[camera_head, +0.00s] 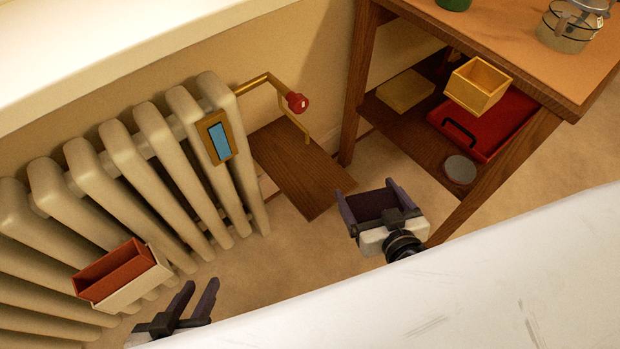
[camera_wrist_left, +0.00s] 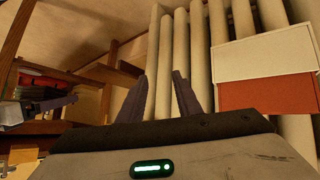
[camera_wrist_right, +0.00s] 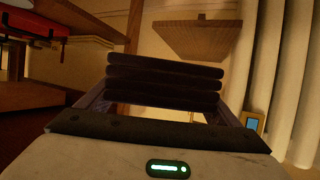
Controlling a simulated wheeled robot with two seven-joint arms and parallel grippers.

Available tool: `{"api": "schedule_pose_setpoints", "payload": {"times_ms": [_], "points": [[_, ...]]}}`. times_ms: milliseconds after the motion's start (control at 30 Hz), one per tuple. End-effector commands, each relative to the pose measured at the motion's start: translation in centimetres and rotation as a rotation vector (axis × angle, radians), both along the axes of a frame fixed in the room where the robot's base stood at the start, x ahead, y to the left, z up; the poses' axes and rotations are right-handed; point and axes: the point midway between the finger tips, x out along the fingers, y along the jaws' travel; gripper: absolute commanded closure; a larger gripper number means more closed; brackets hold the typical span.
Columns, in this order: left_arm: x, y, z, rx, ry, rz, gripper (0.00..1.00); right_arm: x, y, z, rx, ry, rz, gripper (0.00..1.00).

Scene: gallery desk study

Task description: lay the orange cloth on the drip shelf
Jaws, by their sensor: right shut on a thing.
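My right gripper (camera_head: 367,190) is shut on a folded, layered dark brown cloth-like thing (camera_head: 371,205). In the right wrist view the held thing (camera_wrist_right: 165,80) shows several dark layers between the fingers. No clearly orange cloth shows in any view. The drip shelf (camera_head: 300,168) appears to be the bare wooden board below the brass pipe, beside the radiator. It shows ahead of the right gripper in the right wrist view (camera_wrist_right: 195,40), with a gap between. My left gripper (camera_head: 202,284) is open and empty in front of the radiator.
The radiator (camera_head: 140,155) carries a blue-screened device (camera_head: 219,138) and a red-and-white box (camera_head: 124,278). A red valve knob (camera_head: 297,102) is above the board. The desk's lower shelf (camera_head: 400,128) holds a pale folded stack (camera_head: 405,91), a yellow box (camera_head: 478,88) and a red case (camera_head: 484,130).

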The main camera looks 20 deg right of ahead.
Motion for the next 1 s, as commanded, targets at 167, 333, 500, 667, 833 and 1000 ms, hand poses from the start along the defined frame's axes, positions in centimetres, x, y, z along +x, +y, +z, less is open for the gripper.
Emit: {"api": "schedule_pose_setpoints", "payload": {"times_ms": [167,333,500,667,833,1000], "points": [[0.1,-0.1,-0.2,-0.004,-0.006,0.0,0.69,-0.2,0.9,-1.6,0.002,-0.007,0.028,0.38],[0.2,-0.1,-0.1,-0.006,-0.007,0.0,0.69,3.6,2.2,-1.4,0.0,-0.012,0.032,0.38],[0.0,-0.2,-0.5,-0.004,0.002,-0.004,0.69,8.0,3.8,-1.4,-0.001,-0.011,0.03,0.38],[-0.3,-0.4,-1.3,-0.003,0.025,-0.013,0.69,12.0,5.2,-1.5,-0.002,-0.01,0.029,0.38],[0.0,-0.9,-1.7,-0.004,0.038,-0.028,0.69,15.6,6.5,-1.6,-0.001,-0.009,0.027,0.38],[0.6,-1.3,-2.2,-0.002,0.046,-0.052,0.69,17.4,7.2,-3.1,-0.002,-0.002,0.026,0.38]]}}
